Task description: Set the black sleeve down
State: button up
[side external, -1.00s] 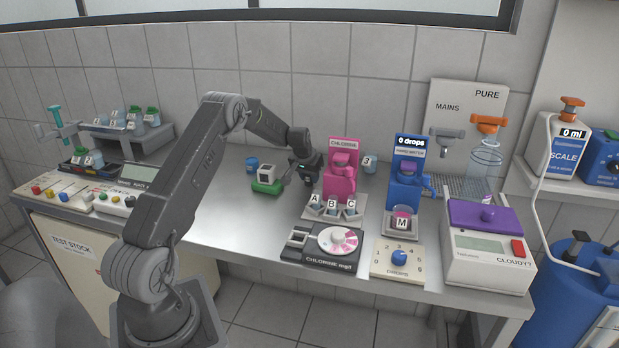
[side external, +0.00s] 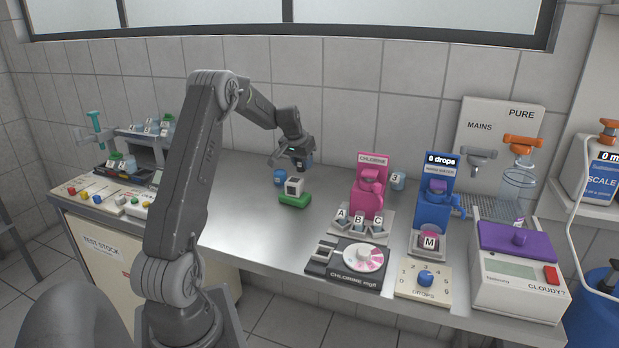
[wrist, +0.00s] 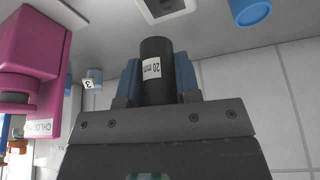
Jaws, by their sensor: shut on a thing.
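The black sleeve (wrist: 157,70), a dark cylinder with a white "20 mm" label, stands between the two blue fingers of my gripper (wrist: 157,82) in the wrist view. My gripper is shut on it. In the side external view my gripper (side external: 301,160) hangs above the steel bench, behind a white block (side external: 294,187) on a green base. The sleeve is small and dark there, hard to separate from the fingers. Its far end looks free of contact in the wrist view.
A blue-capped item (side external: 280,177) stands left of the white block. The pink chlorine dispenser (side external: 369,190) stands to the right, with jar 3 (side external: 397,181) behind it. The chlorine meter (side external: 347,265) is in front. The bench (side external: 240,220) left of the block is clear.

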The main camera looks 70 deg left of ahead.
jog(key=s+d+f+n+g+y, duration=0.15)
jog(key=s+d+n, duration=0.25)
jog(key=s+d, duration=1.05)
send_over(281, 237)
jog(key=d, duration=0.1)
jog(key=f, duration=0.5)
jog(key=shift+s, duration=0.3)
jog(key=shift+f+t, duration=0.25)
jog(key=shift+f, duration=1.75)
jog(key=o, duration=0.9)
jog(key=shift+f, duration=0.15)
